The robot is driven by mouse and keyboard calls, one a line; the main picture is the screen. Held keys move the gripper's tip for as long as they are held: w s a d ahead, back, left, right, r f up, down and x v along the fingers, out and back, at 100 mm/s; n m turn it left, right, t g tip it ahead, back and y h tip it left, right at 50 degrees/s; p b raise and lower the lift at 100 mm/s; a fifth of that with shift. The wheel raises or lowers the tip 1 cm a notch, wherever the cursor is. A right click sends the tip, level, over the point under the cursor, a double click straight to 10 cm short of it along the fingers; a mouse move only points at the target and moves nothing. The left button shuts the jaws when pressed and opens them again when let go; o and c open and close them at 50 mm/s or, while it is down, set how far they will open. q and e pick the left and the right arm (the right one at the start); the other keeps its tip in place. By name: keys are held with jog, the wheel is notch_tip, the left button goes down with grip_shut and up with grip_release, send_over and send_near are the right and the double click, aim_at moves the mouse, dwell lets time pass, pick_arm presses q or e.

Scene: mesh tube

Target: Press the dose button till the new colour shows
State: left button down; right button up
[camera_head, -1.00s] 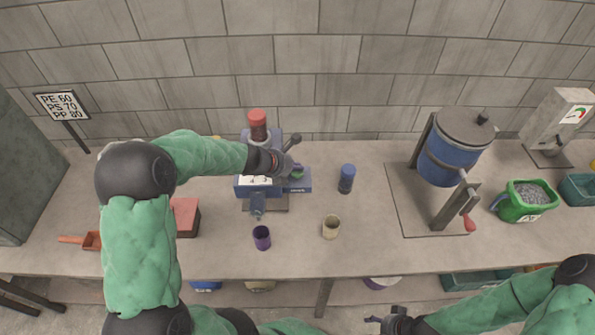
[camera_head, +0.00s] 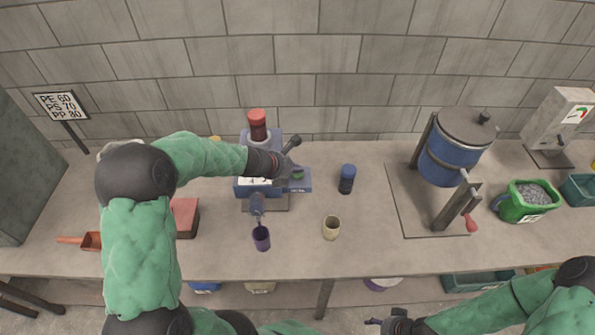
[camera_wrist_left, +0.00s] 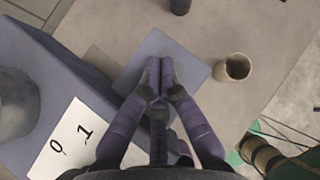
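The blue machine (camera_head: 243,190) stands on the bench with a red-capped clear tube (camera_head: 258,127) holding dark red material. A blue side panel (camera_head: 301,187) sticks out to its right, with a green part (camera_head: 298,175) showing beside my fingers. My left gripper (camera_head: 294,168) is over this panel; in the left wrist view its purple fingers (camera_wrist_left: 158,78) are closed together with nothing between them. The fingers hide whatever is under their tips, so contact is unclear. A thin dark strand seems to run from the nozzle (camera_head: 257,203) to the purple cup (camera_head: 261,241). My right gripper (camera_head: 374,322) is low, off the bench.
A beige cup (camera_head: 331,228) and a dark blue canister (camera_head: 347,180) stand right of the machine. A blue drum with a crank (camera_head: 447,160), a green tub of grey pellets (camera_head: 525,203) and a scale (camera_head: 557,120) are farther right.

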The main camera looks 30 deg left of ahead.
aim_at(296, 174)
pick_arm(q)
jog(key=shift+r, duration=0.1)
dwell(0.3)
jog(key=shift+r+p, duration=1.05)
jog(key=shift+p, duration=0.1)
jog(key=shift+r, duration=0.1)
notch_tip(296, 174, up, 5)
jog(key=p, duration=0.4)
jog(key=shift+p, duration=0.4)
